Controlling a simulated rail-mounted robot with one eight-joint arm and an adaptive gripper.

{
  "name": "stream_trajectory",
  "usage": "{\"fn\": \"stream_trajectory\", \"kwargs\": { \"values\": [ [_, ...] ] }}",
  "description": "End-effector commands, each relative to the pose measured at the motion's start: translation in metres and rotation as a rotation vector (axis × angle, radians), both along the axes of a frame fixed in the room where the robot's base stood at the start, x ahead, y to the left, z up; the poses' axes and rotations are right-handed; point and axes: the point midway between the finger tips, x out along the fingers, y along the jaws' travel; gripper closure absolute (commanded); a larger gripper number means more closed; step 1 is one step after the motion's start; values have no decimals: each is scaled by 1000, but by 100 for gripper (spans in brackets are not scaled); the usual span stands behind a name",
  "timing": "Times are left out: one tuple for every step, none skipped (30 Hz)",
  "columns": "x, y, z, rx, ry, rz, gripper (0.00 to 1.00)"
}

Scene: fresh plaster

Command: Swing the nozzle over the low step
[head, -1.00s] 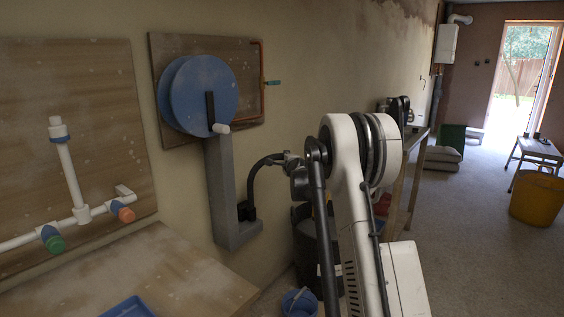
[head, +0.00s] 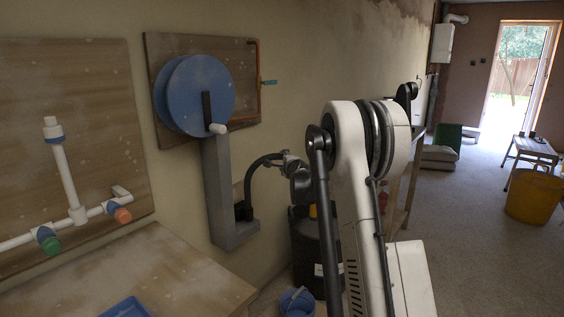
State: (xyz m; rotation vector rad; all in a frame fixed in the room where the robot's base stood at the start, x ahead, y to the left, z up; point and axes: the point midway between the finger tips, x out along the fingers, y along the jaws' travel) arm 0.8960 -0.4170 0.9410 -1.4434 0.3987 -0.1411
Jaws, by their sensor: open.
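A dark curved spout (head: 262,165), which looks like the nozzle, rises from a black block on the grey wall bracket (head: 217,185). It arches right to a dark grey end piece (head: 292,163) beside my arm. My white elbow and black links stand close to its right and hide what lies behind them. A black part of my arm shows above and behind the white elbow. My gripper itself cannot be made out; the arm's far end is hidden behind the elbow. I cannot pick out a low step for certain; the grey bracket has a short foot (head: 235,236) at its bottom.
A blue reel (head: 193,95) with a white handle hangs above the bracket. A white pipe with green and orange caps (head: 75,215) is on the left board. Below are a wooden bench (head: 165,270), a dark drum (head: 307,240) and a blue bucket (head: 297,303).

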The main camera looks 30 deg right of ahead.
Motion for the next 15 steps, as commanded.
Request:
{"fn": "stream_trajectory", "kwargs": {
  "values": [
    [-9, 3, 2, 1, 0, 0, 58],
    [-15, 5, 3, 1, 0, 0, 58],
    [-21, 7, 4, 0, 0, 0, 58],
    [-26, 9, 5, 0, 0, -1, 58],
    [-31, 11, 6, 0, 0, 0, 58],
    [-38, 13, 8, 0, 0, 0, 58],
    [-43, 15, 9, 0, 0, 0, 58],
    [-47, 17, 9, 1, 0, 0, 58],
    [-53, 19, 10, 1, 0, -1, 58],
    [-57, 20, 11, 1, 0, -1, 58],
    [-61, 21, 12, 1, 0, -1, 58],
    [-65, 23, 13, 0, 0, -1, 58],
    [-68, 24, 13, 0, 0, -1, 58],
    [-71, 25, 14, 0, 0, -1, 58],
    [-73, 26, 14, 0, 0, -1, 58]
  ]
}}
